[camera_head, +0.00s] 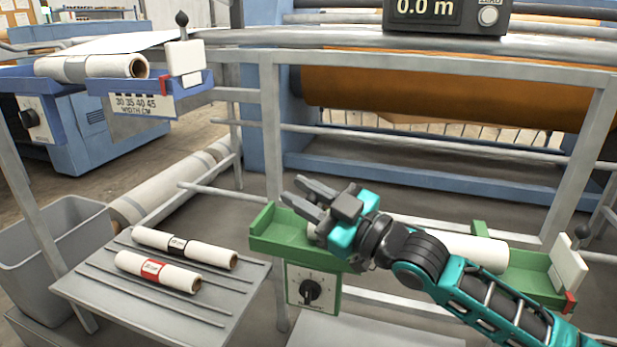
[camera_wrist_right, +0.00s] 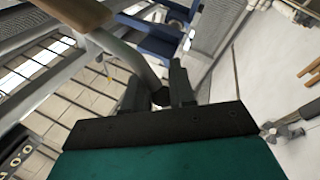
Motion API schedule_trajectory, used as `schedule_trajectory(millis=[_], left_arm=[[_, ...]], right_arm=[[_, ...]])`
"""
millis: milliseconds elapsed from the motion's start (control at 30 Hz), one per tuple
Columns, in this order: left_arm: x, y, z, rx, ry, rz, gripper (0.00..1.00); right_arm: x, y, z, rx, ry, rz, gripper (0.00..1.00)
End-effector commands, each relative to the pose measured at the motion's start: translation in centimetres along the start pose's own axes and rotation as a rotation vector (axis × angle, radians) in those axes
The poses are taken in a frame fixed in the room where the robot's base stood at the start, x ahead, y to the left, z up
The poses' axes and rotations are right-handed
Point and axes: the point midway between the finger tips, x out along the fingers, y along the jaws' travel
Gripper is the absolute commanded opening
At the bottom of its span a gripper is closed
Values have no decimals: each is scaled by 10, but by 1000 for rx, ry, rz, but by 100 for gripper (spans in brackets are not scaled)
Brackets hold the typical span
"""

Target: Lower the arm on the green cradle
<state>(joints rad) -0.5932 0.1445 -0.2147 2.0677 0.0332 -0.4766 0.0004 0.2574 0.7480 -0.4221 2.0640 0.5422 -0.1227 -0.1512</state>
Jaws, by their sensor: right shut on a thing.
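The green cradle (camera_head: 276,240) stands low at centre right, with a white roll (camera_head: 475,250) lying in it; my right arm hides part of both. At its right end stands a white block (camera_head: 568,262) with a dark knob (camera_head: 583,232), tilted to the right, beside a red tab (camera_head: 570,302). My right gripper (camera_head: 292,187) is over the cradle's left end, away from this block. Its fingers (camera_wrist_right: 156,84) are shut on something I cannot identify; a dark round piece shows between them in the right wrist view. My left gripper is not in view.
A grey table (camera_head: 150,318) at left bears two rolls, one red-banded (camera_head: 157,271), one black-banded (camera_head: 184,248). A blue cradle (camera_head: 190,92) with its own roll, block and knob is at upper left. Grey rails (camera_head: 270,130) and the orange roller (camera_head: 450,90) lie behind.

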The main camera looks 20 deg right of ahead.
Motion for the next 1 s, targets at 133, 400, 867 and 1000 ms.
schedule_trajectory(millis=[133,400,867,1000], left_arm=[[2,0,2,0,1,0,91],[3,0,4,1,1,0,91],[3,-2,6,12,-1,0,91],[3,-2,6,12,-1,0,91]], right_arm=[[-6,-19,13,-71,26,-16,0],[-11,-32,23,-74,29,-16,0],[-13,-37,29,-72,23,-18,0],[-13,-37,29,-72,22,-18,28]])
